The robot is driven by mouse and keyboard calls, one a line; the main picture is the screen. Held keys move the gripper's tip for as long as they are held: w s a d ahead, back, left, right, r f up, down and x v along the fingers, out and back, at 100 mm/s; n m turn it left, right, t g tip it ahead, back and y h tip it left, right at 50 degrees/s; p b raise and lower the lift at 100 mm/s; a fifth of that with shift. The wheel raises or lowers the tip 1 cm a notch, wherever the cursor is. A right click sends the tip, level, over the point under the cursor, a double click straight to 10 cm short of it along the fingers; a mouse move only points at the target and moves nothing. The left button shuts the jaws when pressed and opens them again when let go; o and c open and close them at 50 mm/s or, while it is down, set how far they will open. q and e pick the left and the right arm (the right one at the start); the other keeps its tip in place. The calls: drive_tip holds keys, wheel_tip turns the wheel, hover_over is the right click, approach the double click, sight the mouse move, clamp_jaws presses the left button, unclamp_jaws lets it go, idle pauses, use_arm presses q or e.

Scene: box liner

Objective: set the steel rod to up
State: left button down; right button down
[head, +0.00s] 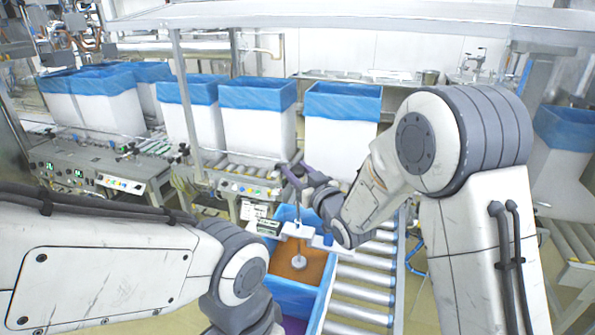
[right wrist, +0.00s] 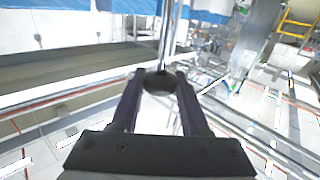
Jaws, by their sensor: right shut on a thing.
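The steel rod (head: 298,212) stands about upright over a blue-lined box (head: 294,296) in the head view. A pale round disc (head: 299,262) shows at its lower end, above the brown inside of the box. My right gripper (head: 296,174) is at the rod's upper end. In the right wrist view, the purple fingers of my right gripper (right wrist: 160,84) are shut on a dark round knob (right wrist: 158,80), with the shiny rod (right wrist: 165,40) running from it. My left arm comes in at lower left; its gripper cannot be made out.
A white crosspiece (head: 305,234) surrounds the rod above the box. A roller conveyor (head: 362,290) runs beside the box. Several white boxes with blue liners (head: 257,110) stand behind. A control panel (head: 122,183) is at left. An overhead beam (head: 300,14) crosses the top.

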wheel_tip(320, 180, up, 13)
drive_tip(key=p, duration=0.4)
drive_tip(key=shift+s+a, duration=0.15)
drive_tip(key=shift+s, duration=0.2)
drive_tip(key=shift+c, duration=1.9)
unclamp_jaws()
drive_tip(key=shift+f, duration=0.1)
